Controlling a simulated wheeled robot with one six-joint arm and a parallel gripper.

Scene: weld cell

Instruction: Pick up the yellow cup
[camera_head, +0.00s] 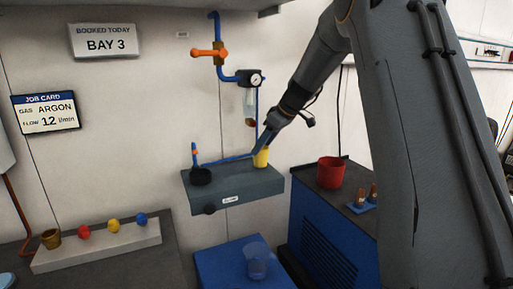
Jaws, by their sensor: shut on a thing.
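The yellow cup (261,158) is small and stands at the right end of a grey wall shelf (230,192), close to the wall. My gripper (262,148) reaches down from the upper right and is shut on the yellow cup. The gripper covers the upper part of the cup. The cup looks upright. I cannot tell whether its bottom touches the shelf.
A black round item (201,176) with a blue handle sits left on the shelf. A gauge (256,79) and an orange valve (208,53) are above. A red pot (331,172) stands on the blue cabinet at right. A clear blue cup (257,262) is below.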

